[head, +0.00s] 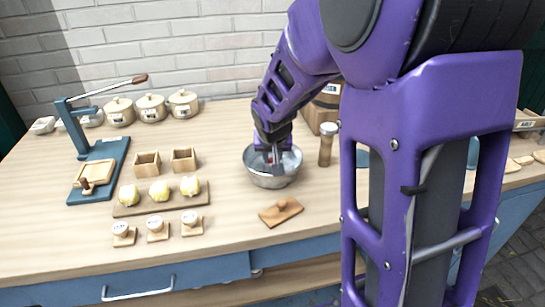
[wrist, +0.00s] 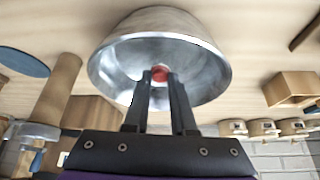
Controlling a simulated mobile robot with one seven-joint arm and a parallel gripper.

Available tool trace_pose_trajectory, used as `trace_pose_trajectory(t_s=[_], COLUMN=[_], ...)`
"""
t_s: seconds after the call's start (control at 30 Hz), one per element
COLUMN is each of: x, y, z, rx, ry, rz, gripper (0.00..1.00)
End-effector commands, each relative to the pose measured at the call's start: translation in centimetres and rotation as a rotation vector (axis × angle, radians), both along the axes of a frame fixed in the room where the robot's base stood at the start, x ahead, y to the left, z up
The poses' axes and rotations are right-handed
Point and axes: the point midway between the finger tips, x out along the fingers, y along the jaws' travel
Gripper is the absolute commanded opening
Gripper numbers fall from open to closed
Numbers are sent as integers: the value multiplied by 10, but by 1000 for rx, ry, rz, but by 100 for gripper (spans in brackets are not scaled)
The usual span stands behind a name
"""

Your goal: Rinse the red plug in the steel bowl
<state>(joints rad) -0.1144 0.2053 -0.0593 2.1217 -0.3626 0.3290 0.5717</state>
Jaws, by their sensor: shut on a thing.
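The steel bowl (head: 272,178) stands upright on the wooden table, right of the middle of the head view. It also shows in the wrist view (wrist: 205,55). My gripper (head: 272,158) reaches down from above into the bowl's opening. In the wrist view its two dark fingers (wrist: 160,78) are closed on the red plug (wrist: 159,72). Only a small red part of the plug shows between the fingertips. The plug is within the bowl's rim; I cannot tell whether it touches the bottom or any water.
A wooden block with a knob (head: 281,211) lies in front. Left are a board with yellow lumps (head: 160,196), small wooden boxes (head: 147,164) and a blue lever press (head: 92,165). Lidded pots (head: 151,108) stand behind.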

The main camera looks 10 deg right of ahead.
Motion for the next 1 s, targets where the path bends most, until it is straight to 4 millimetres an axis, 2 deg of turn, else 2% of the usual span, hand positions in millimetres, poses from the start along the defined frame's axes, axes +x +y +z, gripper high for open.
trace_pose_trajectory(t_s=[0.3, 1.0], x=[0, 0], y=[6, -1], z=[0, 0], rx=[-1, 0], ry=[0, 0], rz=[2, 0], gripper=[0, 0])
